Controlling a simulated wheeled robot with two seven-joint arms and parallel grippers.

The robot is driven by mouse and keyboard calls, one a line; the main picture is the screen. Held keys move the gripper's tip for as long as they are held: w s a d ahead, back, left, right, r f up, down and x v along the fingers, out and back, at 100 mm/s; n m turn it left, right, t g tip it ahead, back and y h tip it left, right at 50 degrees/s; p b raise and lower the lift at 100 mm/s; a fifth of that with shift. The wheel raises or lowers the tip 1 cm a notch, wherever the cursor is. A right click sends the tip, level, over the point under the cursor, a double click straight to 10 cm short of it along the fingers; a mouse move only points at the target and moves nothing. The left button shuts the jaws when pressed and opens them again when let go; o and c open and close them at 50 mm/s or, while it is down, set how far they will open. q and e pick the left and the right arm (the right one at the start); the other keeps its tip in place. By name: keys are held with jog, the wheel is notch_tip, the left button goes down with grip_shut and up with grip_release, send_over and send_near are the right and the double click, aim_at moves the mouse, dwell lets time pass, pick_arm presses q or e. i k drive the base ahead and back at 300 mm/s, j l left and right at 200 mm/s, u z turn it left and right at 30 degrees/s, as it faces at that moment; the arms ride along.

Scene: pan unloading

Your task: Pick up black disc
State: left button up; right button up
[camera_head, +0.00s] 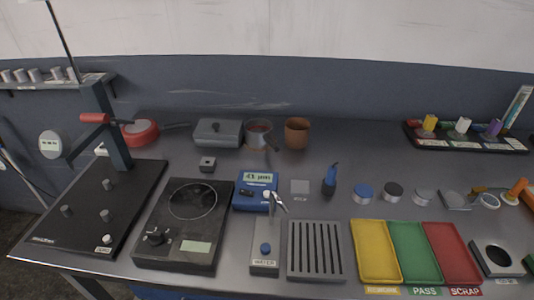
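A short round piece with a dark, black-looking top (393,191) stands upright on the grey bench, right of the centre. It is the middle one of three similar short discs. A blue-topped disc (364,193) is to its left and a grey-topped disc (423,196) to its right, each with a small gap. Nothing covers the black disc. Neither of my grippers shows in the head view, so their states and positions cannot be seen.
Yellow (376,252), green (415,252) and red (453,252) trays lie in front of the discs. A slotted grey plate (316,250) and a blue meter (255,190) are left. A dark tool rack (466,142) stands behind right. The bench behind the discs is clear.

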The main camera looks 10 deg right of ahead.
aim_at(392, 192)
jog(key=z, duration=1.3)
